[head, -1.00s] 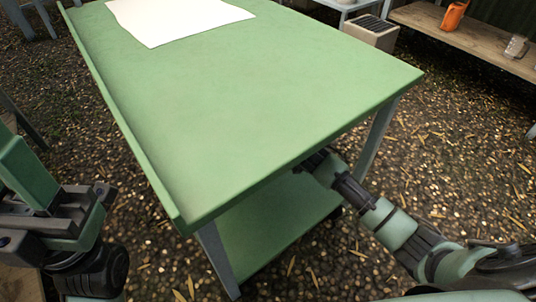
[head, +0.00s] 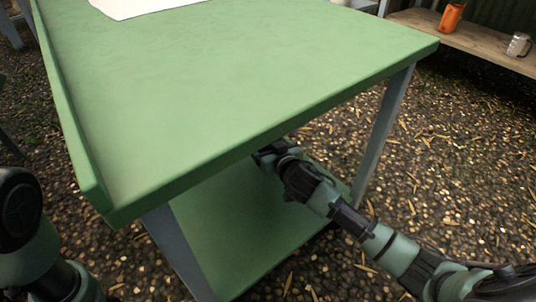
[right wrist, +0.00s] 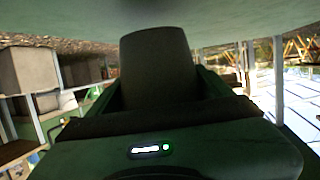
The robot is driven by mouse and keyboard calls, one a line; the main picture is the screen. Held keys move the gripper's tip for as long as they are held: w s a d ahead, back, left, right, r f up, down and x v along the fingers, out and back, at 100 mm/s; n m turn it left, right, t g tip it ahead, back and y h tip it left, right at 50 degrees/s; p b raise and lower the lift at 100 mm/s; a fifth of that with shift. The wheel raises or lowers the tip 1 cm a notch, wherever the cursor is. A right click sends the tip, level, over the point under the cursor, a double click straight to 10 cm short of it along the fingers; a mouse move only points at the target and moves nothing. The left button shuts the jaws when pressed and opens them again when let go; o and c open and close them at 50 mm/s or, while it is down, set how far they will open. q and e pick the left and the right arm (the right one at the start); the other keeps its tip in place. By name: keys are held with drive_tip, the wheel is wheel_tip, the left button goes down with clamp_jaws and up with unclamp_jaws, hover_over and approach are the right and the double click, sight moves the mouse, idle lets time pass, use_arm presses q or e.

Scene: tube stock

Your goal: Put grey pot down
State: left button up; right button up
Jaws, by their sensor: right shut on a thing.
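The grey pot (right wrist: 158,65) shows in the right wrist view, held between the fingers of my right gripper (right wrist: 160,92). Its far end is close to a green surface (right wrist: 250,28); I cannot tell whether they touch. In the head view my right arm reaches in under the green tabletop (head: 230,90), above the green lower shelf (head: 240,230). The tabletop hides the pot and the right gripper's tips there. At the left edge only links of my left arm show.
A white sheet (head: 140,6) lies at the far end of the tabletop, which is otherwise bare. Table legs (head: 382,130) flank the shelf opening. An orange can (head: 452,17) and a metal pot (head: 518,45) stand on a wooden shelf (head: 480,38). The visible lower shelf is clear.

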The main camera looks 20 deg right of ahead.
wheel_tip(320, 180, down, 3)
drive_tip(key=shift+r+b, duration=0.15)
drive_tip(key=shift+b, duration=0.5)
drive_tip(key=shift+r, duration=0.1)
